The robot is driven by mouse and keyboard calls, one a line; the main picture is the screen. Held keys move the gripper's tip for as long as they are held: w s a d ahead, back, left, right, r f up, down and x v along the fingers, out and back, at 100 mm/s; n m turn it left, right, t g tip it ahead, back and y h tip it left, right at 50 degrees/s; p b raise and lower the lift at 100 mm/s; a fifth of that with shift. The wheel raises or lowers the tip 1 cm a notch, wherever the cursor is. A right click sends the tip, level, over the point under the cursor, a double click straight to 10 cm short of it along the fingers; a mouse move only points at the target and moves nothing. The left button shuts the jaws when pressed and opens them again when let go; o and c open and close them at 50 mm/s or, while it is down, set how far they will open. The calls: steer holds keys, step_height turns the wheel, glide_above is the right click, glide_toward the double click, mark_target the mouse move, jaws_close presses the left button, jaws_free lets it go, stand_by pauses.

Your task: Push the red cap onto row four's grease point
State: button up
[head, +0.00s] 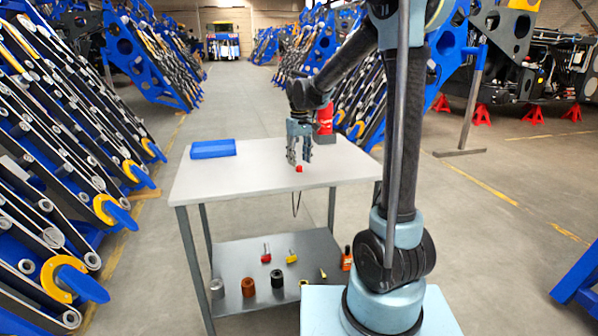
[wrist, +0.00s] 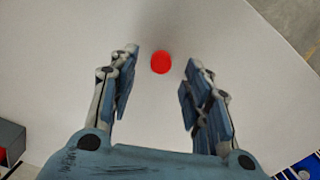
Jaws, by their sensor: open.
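The red cap (head: 299,169) is a small red piece on the white tabletop, near its front edge in the head view. In the wrist view the cap (wrist: 160,62) looks round and lies between the lines of my two fingers, a little beyond their tips. My gripper (head: 299,156) points down over the table just above the cap. In the wrist view my gripper (wrist: 160,75) has its fingers wide apart with nothing between them. I cannot make out row four's grease point or tell which row is which.
A blue box (head: 213,149) lies on the white table (head: 240,178) at the left. The lower shelf (head: 270,255) holds several spools, small tools and an orange bottle (head: 347,258). Blue slanted row units (head: 60,150) stand at the left. A red canister (head: 325,118) shows behind my arm.

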mark_target(299, 166)
steer(key=shift+f, duration=1.35)
steer(key=c, duration=0.8)
step_height(299, 166, up, 10)
steer(key=shift+r, duration=0.1)
steer(key=shift+a, duration=0.1)
